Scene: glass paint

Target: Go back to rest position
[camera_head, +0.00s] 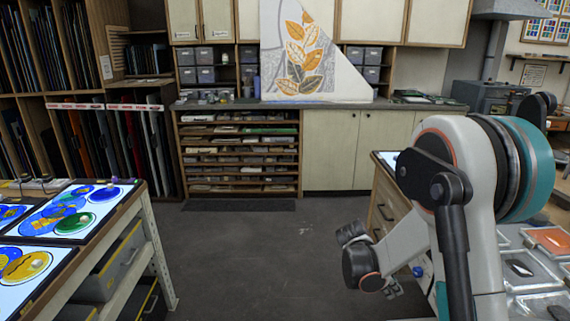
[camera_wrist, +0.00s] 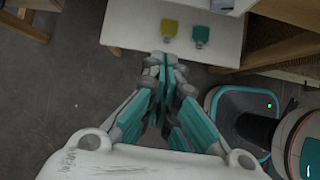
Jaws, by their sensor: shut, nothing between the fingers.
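My gripper (camera_wrist: 166,62) shows in the wrist view with its grey and teal fingers together and nothing between them. It hangs above the grey floor, close to the edge of a white surface (camera_wrist: 130,25) in the picture. In the head view my arm is folded at the right, and its upper links hide much of what stands behind. I cannot make out the fingers clearly in the head view.
A yellow item (camera_wrist: 169,28) and a teal item (camera_wrist: 201,36) lie on the white surface. A light table (camera_head: 68,213) with coloured glass stands at the left. Trays (camera_head: 530,268) lie at the right. The middle floor (camera_head: 260,255) is clear, with cabinets (camera_head: 357,150) behind.

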